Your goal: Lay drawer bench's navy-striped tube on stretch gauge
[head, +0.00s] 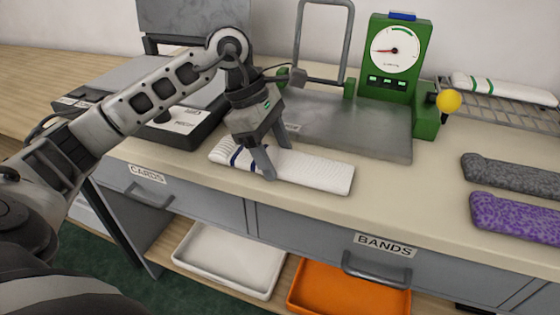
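The white navy-striped tube (318,170) lies flat on the bench top (405,192), in front of the gauge, with its navy stripes near its left end. My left gripper (278,162) points down over it. Its two fingers are spread, one at the tube's near edge and one at its far edge; I cannot tell whether they press on it. The stretch gauge (394,60) stands behind, with a green dial housing, a bare grey plate (365,131), a grey upright frame and a yellow knob. My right gripper is not in view.
A dark machine (168,134) stands at left. A green-striped white tube (500,88) lies on a wire rack (490,110) at right. Grey (512,173) and purple (515,213) knit pieces lie at right. Below are CARDS and BANDS drawers, a white tray (225,279) and an orange tray (345,300).

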